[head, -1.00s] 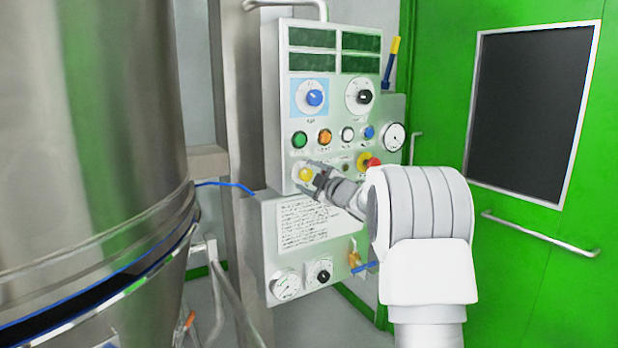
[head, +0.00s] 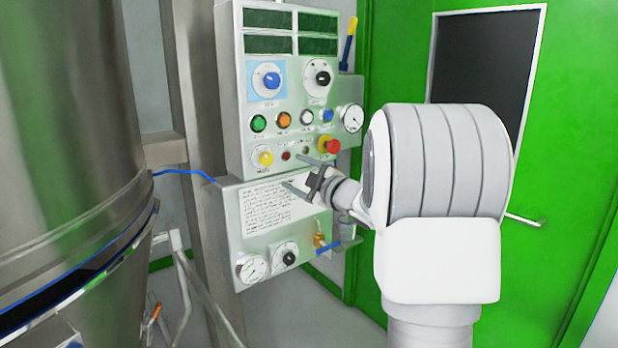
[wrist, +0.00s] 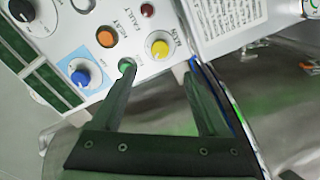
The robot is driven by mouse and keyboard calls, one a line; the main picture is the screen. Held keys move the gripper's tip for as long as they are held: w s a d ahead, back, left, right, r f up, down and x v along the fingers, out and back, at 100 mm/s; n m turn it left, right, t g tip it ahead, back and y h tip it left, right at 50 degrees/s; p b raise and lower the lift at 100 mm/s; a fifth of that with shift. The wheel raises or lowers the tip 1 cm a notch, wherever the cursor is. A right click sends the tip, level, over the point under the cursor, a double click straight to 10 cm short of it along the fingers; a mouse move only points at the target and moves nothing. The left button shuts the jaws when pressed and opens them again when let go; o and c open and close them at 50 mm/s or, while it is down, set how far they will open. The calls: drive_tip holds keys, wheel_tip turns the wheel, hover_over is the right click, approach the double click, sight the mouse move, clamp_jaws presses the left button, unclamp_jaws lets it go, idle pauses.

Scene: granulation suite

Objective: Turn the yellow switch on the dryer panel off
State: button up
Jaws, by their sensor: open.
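The yellow switch (head: 265,158) is a round knob on a white dial at the lower left of the grey dryer panel (head: 240,110). It also shows in the wrist view (wrist: 160,48), ahead of the gap between my fingers. My gripper (head: 291,172) is open and empty, right of and slightly below the switch in the head view, apart from it. In the wrist view my gripper (wrist: 158,68) has both fingers spread, with the left fingertip over the edge of the green button (wrist: 126,66). Which way the knob points is too small to tell.
Above the switch are a green button (head: 259,123), an orange button (head: 284,120) and two dials. A red emergency knob (head: 332,146) sits to the right. A lower box (head: 232,215) carries a text sheet and gauges. A steel vessel (head: 70,120) fills the left side.

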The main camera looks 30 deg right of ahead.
drive_tip(key=s, duration=0.2)
drive_tip(key=s+d, duration=0.1)
drive_tip(key=s, duration=0.1)
drive_tip(key=shift+s, duration=0.2)
drive_tip(key=shift+a, duration=0.15)
